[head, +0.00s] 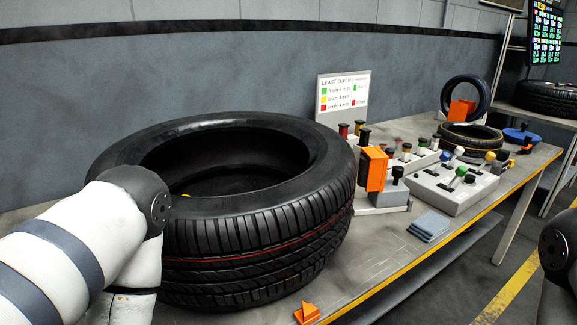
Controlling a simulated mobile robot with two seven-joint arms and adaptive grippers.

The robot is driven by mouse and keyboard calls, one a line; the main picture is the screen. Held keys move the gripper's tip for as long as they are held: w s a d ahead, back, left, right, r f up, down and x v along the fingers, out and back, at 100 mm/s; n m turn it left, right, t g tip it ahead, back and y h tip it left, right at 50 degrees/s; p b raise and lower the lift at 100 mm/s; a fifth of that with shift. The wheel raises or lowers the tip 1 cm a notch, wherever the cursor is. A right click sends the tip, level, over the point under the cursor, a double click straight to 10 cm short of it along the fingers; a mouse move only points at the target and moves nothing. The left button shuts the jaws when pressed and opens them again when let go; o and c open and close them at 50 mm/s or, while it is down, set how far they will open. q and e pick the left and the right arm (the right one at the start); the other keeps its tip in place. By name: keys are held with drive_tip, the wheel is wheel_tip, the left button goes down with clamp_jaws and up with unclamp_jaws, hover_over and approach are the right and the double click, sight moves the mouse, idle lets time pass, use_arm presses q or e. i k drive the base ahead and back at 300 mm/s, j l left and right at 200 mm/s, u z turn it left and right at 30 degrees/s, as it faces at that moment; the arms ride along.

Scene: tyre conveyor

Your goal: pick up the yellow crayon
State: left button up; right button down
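I cannot make out a yellow crayon for certain. A small yellow spot (186,195) shows inside the large black tyre (270,235), just past my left arm's elbow; it is too small to identify. The tyre lies flat on the table, and its near wall hides part of its inside. A yellow-topped knob (490,157) stands by the small tyre at the back right. My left arm comes in at the lower left in front of the large tyre, and its gripper does not show. Only part of my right arm shows at the right edge, without its gripper.
A grey table (395,260) carries switch boxes with coloured knobs (455,185), an orange block (374,168), blue-grey pads (429,226) and an orange wedge (307,313). A sign (343,95) stands behind. Small tyres (466,93) are at the back right. Clear tabletop lies around the pads.

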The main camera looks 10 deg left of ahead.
sight(406, 147)
drive_tip(key=i+l+u, duration=0.25)
drive_tip(key=l, duration=0.3)
drive_tip(key=l+u, duration=0.25)
drive_tip(key=l, duration=0.3)
drive_tip(key=l+u, duration=0.25)
drive_tip(key=l, duration=0.3)
drive_tip(key=l+u, duration=0.25)
drive_tip(key=l, duration=0.35)
drive_tip(key=l+u, duration=0.25)
drive_tip(key=l, duration=0.35)
drive_tip(key=k+l+u, duration=0.25)
drive_tip(key=l, duration=0.3)
drive_tip(key=k+l+u, duration=0.1)
drive_tip(key=l+u, duration=0.15)
drive_tip(key=l, duration=0.3)
